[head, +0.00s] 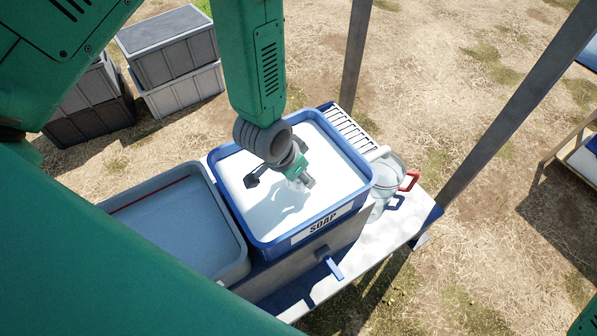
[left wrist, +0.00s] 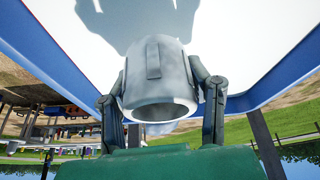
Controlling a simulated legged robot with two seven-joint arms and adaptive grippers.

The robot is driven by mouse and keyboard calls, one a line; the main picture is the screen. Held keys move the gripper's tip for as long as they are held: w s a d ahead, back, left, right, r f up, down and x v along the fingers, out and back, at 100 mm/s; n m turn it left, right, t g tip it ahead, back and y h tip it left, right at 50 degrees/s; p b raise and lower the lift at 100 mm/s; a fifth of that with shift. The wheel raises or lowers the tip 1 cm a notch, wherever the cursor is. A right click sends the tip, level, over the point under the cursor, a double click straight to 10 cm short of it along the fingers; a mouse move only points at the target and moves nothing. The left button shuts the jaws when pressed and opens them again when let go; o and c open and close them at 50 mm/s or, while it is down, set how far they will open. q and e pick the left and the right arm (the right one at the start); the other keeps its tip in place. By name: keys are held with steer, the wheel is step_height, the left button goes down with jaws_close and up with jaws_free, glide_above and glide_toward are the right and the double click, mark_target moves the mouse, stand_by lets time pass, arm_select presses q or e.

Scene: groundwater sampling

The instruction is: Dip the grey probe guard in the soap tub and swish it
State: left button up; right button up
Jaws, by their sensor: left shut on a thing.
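The soap tub (head: 262,243) is blue, labelled SOAP, and full of white suds or liquid. It stands on the table in the middle of the head view, and its blue wall (left wrist: 50,52) shows in the left wrist view. My left gripper (head: 283,180) is over the tub's middle. It is shut on the grey probe guard (left wrist: 157,75), a hollow cylinder with its open end toward the wrist camera. In the head view the gripper mostly hides the guard. A shadow lies on the white surface; I cannot tell if the guard touches it. My right gripper is out of view.
A grey basin (head: 243,262) of water with a red line stands left of the tub. A white ribbed rack (head: 345,128) is behind it. Clear jugs (head: 388,172) with red and blue handles are at the right. Metal posts (head: 490,110) rise near the table.

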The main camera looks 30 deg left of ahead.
arm_select(q)
step_height(320, 180, up, 2)
steer(key=shift+d+r+p, duration=0.1)
steer(key=shift+p, duration=0.45)
steer(key=shift+a+r+p, duration=0.25)
steer(key=shift+r+p, duration=0.35)
steer(key=shift+r, duration=0.2)
steer(key=shift+a+r, duration=0.2)
steer(key=shift+r, duration=0.3)
steer(key=shift+a+r, duration=0.15)
steer(key=shift+r, duration=0.35)
steer(key=shift+d+r, duration=0.1)
steer(key=shift+r, duration=0.3)
steer(key=shift+d, duration=0.45)
steer(key=shift+a, duration=0.45)
steer(key=shift+d, duration=0.35)
